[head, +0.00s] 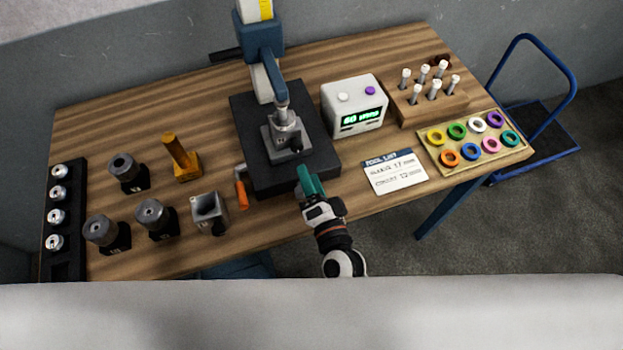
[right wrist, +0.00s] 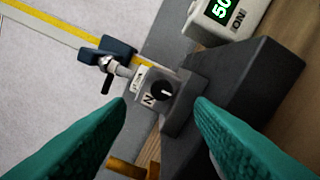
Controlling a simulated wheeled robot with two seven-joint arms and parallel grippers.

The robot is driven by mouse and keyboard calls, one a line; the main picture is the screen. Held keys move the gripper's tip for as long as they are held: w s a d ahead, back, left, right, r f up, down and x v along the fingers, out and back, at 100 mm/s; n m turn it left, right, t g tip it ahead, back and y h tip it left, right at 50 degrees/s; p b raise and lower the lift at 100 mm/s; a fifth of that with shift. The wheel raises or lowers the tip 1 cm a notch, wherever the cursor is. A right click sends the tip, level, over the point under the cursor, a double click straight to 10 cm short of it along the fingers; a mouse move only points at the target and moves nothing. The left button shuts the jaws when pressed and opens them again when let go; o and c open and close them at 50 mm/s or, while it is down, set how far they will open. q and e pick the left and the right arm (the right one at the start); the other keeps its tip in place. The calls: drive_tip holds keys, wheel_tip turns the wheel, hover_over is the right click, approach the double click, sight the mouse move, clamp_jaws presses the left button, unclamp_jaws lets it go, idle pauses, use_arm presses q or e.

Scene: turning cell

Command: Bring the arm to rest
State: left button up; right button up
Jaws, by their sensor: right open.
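My right gripper (head: 311,182) has teal fingers and is over the front edge of the wooden table, just in front of the dark base plate (head: 318,155). In the right wrist view its two fingers (right wrist: 163,125) stand wide apart with nothing between them. Beyond them is a grey metal block (right wrist: 168,95) with a dark round hole and a letter label. The same block (head: 286,146) stands on the base plate in the head view, under the spindle of a blue column. My left gripper is not in view.
An orange-handled tool (head: 241,194) and a grey square holder (head: 209,213) lie left of the gripper. A white tool list card (head: 395,171) lies to its right. A display box (head: 354,104), a wooden pin rack (head: 430,103) and a ring tray (head: 473,142) stand farther right.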

drive_tip(key=s+d+f+n+g+h, duration=0.1)
drive_tip(key=s+d+n+g+h, duration=0.4)
drive_tip(key=s+d+n+g, duration=1.05)
drive_tip(key=s+d+f+m+b, duration=0.1)
drive_tip(key=d+f+m+b, duration=0.15)
drive_tip(key=f, duration=1.35)
drive_tip(key=s+d+f+m+b, duration=0.1)
drive_tip(key=d+f+m+b, duration=0.15)
drive_tip(key=f, duration=1.35)
use_arm(q)
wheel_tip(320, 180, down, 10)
drive_tip(key=b, duration=0.5)
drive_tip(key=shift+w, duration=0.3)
use_arm(e)
drive_tip(key=s+d+f+n, duration=0.1)
drive_tip(key=s+d+f, duration=0.1)
drive_tip(key=s+f, duration=1.4)
wheel_tip(320, 180, down, 4)
drive_tip(key=shift+s+d+r+g+h, duration=0.2)
drive_tip(key=shift+s+d+g+h, duration=0.05)
drive_tip(key=shift+s+g+h, duration=0.1)
